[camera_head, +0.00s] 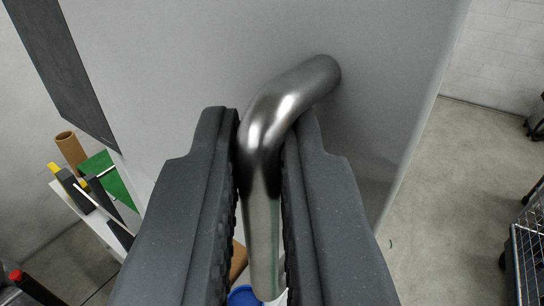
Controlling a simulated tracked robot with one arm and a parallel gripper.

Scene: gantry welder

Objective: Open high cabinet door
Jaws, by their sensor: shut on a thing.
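The cabinet door (220,60) is a large light grey panel that fills the upper middle of the view. A curved metal bar handle (265,135) joins the door at its upper right end and bends down toward me. My gripper (262,140) is shut on the handle, with one dark ridged finger on each side of it. The fingertips reach close to the bend. The handle's lower end is not clear, and the fingers cover much of the door's lower part.
At the left, below a dark panel (62,70), stand a brown tube (70,150) and a green item (108,180) among tools. Bare concrete floor (450,200) lies to the right. A wire cart or rack (530,245) stands at the right edge.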

